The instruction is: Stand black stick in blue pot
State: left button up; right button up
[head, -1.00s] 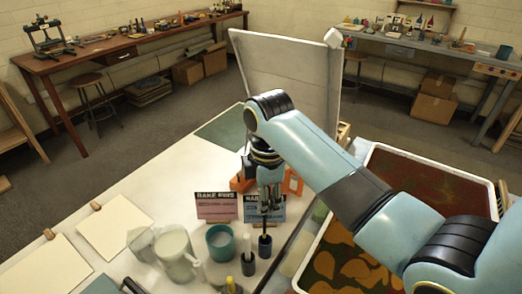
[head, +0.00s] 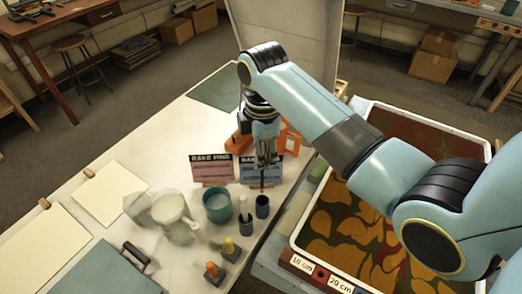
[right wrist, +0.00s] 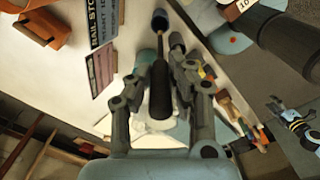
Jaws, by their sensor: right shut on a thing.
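My right gripper (head: 266,160) is shut on the black stick (head: 262,178), which hangs down, roughly upright, from its fingers. In the right wrist view the thick dark end of the stick (right wrist: 160,95) lies between the fingertips (right wrist: 160,75), and its thin part runs to the blue pot (right wrist: 160,18). In the head view the small dark blue pot (head: 262,208) stands on the table directly below the gripper. The stick's lower end is at the pot's mouth; I cannot tell whether it is inside. My left gripper is not in view.
A second dark pot (head: 246,230) with a stick in it stands close at the left front. A teal pot (head: 217,207), pale jugs (head: 172,216) and small orange-based bottles (head: 213,274) are nearby. Two signs (head: 211,170) stand behind. A marbling tray (head: 297,238) lies right.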

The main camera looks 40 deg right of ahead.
aim_at(262, 189)
jog(key=shift+f, duration=0.65)
jog(key=shift+d+f+b, duration=0.1)
jog(key=shift+f+b, duration=0.7)
jog(key=shift+f, duration=0.6)
jog(key=shift+f+b, duration=0.5)
jog(key=shift+f, duration=0.6)
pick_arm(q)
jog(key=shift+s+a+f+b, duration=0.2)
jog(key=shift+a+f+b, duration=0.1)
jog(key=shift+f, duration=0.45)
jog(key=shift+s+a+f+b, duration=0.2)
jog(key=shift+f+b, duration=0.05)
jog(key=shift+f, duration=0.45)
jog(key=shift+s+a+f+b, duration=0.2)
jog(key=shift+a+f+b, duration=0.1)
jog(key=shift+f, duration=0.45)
pick_arm(e)
jog(key=shift+f, duration=1.75)
jog(key=o, duration=1.4)
